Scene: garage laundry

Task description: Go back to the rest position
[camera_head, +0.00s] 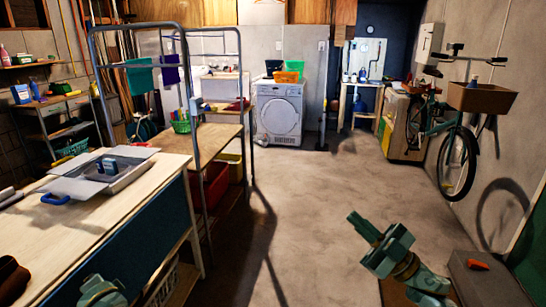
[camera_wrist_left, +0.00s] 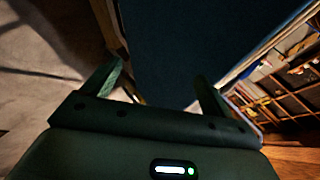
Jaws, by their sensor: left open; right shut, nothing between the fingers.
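My right gripper (camera_head: 374,232) is at the lower right of the head view, above the bare floor. Its fingers are together with nothing between them. My left gripper (camera_wrist_left: 160,78) shows in the left wrist view with its two fingers spread apart and nothing between them. A dark blue panel of the workbench (camera_wrist_left: 185,40) is beyond the fingers. In the head view, only a green part of my left arm shows at the bottom left, close to the workbench (camera_head: 95,218).
An open case (camera_head: 70,187) lies on the workbench. A metal-framed rack (camera_head: 218,138) stands behind it. A washing machine (camera_head: 279,113) is at the back. A bicycle (camera_head: 458,150) hangs at the right wall. A grey box (camera_head: 487,280) sits at lower right. The middle floor (camera_head: 320,210) is clear.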

